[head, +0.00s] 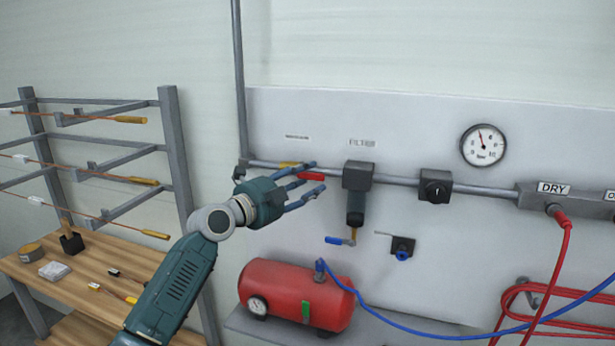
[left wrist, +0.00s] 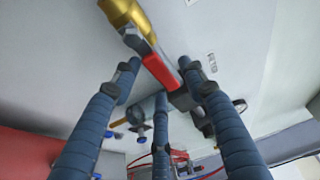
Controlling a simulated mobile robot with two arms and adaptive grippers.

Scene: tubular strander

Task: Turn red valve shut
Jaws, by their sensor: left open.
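The red valve is a brass body (head: 289,164) with a red lever handle (head: 312,178) on the grey wall pipe. The handle points right, roughly along the pipe. My left gripper (head: 313,181) is open in front of the valve, its blue-grey fingers spread around the handle. In the left wrist view, the red handle (left wrist: 158,73) shows beyond and between the fingertips, with the brass body (left wrist: 119,10) at the top. I cannot tell whether any finger touches the handle. My right gripper is not in view.
The filter unit (head: 358,177) sits on the pipe just right of the handle, with a blue-handled drain valve (head: 338,241) below. A black regulator (head: 435,186) and a gauge (head: 483,145) are farther right. A red tank (head: 283,287) stands below; a wooden bench (head: 75,285) is at left.

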